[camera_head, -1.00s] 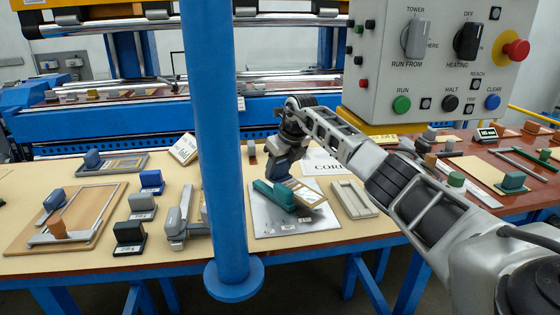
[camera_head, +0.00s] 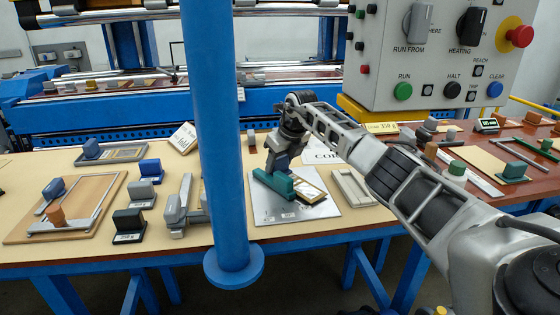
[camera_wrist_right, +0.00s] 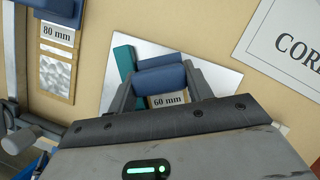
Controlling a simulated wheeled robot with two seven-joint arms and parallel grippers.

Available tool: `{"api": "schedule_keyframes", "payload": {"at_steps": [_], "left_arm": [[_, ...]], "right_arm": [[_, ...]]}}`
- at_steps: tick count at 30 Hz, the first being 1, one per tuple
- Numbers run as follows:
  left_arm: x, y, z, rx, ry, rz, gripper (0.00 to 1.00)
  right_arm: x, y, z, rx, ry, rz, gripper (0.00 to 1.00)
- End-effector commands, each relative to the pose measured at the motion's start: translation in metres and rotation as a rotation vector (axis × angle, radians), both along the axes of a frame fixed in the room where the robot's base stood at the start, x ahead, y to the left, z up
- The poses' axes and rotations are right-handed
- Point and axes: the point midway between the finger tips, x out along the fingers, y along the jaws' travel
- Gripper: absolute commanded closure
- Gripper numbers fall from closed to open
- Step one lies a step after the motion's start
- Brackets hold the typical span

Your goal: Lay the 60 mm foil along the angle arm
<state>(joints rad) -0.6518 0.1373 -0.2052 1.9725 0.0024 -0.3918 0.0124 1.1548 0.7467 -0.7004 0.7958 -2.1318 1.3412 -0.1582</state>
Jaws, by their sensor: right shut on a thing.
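My right gripper (camera_head: 284,163) is over the grey metal plate (camera_head: 318,209) in the head view. In the right wrist view the right gripper (camera_wrist_right: 162,76) is shut on the blue handle of the 60 mm foil (camera_wrist_right: 168,100), whose label reads "60 mm". In the head view the foil piece (camera_head: 312,190) shows below and right of the jaws, low over the plate. A long teal bar (camera_head: 273,183), perhaps the angle arm, lies on the plate close beside it; I cannot tell whether they touch. The foil's underside is hidden. My left gripper is out of view.
An 80 mm piece (camera_wrist_right: 58,65) lies left in the wrist view. A pale frame tray (camera_head: 354,187) is right of the plate. A blue post (camera_head: 226,140) stands in front of the table. The control box (camera_head: 440,55) hangs above my right arm.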

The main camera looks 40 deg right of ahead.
Motion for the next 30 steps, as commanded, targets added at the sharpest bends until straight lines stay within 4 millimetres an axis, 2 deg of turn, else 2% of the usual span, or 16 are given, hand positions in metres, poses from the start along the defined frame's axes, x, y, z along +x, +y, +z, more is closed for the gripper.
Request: {"api": "schedule_keyframes", "payload": {"at_steps": [12,13,15,25,30], "left_arm": [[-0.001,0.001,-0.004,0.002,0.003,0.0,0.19],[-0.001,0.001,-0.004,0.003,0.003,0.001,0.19],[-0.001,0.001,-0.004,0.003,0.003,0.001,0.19],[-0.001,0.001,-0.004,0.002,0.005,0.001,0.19],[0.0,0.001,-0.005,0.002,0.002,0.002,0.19]], "right_arm": [[0.0,0.0,-0.007,0.0,0.001,0.0,0.72],[0.0,0.0,-0.007,0.0,0.001,0.0,0.44],[0.0,0.0,-0.006,0.0,0.001,0.0,0.25],[0.0,0.0,-0.007,0.0,0.001,0.0,0.24],[-0.007,-0.002,0.012,-0.003,-0.004,0.001,0.24]]}}
